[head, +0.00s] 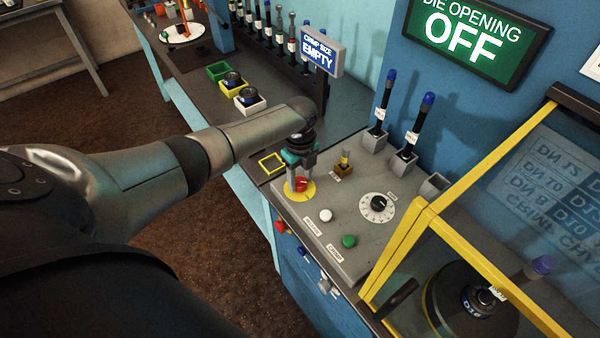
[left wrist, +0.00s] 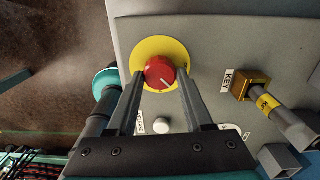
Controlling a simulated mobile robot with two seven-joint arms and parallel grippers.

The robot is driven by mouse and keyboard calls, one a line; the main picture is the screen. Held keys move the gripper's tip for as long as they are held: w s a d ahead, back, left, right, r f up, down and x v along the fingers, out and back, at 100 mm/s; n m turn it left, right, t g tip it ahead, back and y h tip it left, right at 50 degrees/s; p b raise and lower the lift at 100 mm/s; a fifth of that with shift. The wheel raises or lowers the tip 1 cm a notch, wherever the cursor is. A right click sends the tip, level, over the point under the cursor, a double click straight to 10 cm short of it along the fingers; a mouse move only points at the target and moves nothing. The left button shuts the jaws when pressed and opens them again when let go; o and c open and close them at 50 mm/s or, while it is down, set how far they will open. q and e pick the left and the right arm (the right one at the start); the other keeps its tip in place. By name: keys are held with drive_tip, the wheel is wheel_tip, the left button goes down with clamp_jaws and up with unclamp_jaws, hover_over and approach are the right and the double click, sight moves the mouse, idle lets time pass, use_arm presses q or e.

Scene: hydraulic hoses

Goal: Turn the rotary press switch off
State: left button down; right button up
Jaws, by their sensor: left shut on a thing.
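My left gripper (head: 301,180) points down over the knob. Its two fingers (left wrist: 160,80) are shut on the red knob's sides. My right gripper is not in view.
The panel also holds a white button (head: 326,215), a green button (head: 349,241), a black dial (head: 378,207) and a brass key switch (head: 344,168). A yellow-framed guard (head: 412,240) stands at the right. A green sign (head: 476,38) reads "DIE OPENING OFF".

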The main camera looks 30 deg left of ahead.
sight(300, 181)
use_arm(q)
drive_tip(key=n+p, duration=0.2)
drive_tip(key=n, duration=0.3)
drive_tip(key=shift+r+n, duration=0.1)
drive_tip(key=shift+n, duration=0.2)
drive_tip(key=shift+w+n+p, duration=0.1)
drive_tip(key=shift+n+p, duration=0.65)
drive_tip(key=shift+n, duration=1.15)
drive_tip(key=shift+c, duration=1.5)
unclamp_jaws()
drive_tip(key=shift+r, duration=0.3)
wheel_tip(300, 181, up, 14)
drive_tip(key=p, duration=0.2)
drive_tip(key=shift+r, duration=0.25)
